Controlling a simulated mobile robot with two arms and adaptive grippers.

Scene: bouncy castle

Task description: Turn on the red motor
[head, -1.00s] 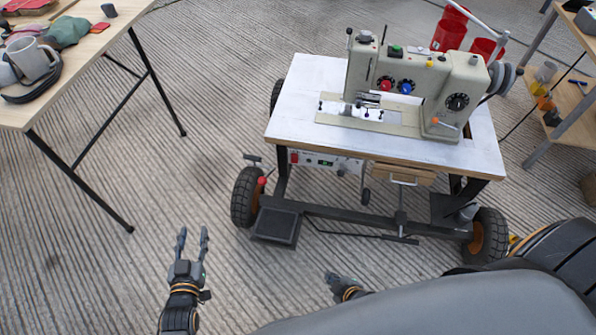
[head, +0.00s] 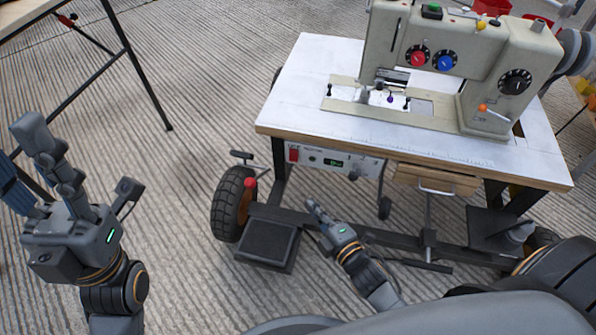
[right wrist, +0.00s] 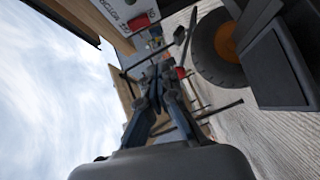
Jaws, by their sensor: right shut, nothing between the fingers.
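A white control box (head: 352,168) hangs under the front edge of the sewing machine table. In the right wrist view the red switch (right wrist: 138,22) shows at the top. My right gripper (head: 311,206) is shut and empty, below and in front of the box, not touching it; its fingertips (right wrist: 156,82) meet in the wrist view. My left gripper (head: 27,160) is at the left, fingers spread, with nothing between them, far from the box. Whether the switch is on cannot be told.
The sewing machine (head: 480,55) with red and blue dials stands on the white table (head: 310,85). A wheel (head: 232,203), a lever with a red ball (head: 250,183) and a black pedal (head: 268,245) are near my right gripper. Another table's leg (head: 140,80) stands at left.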

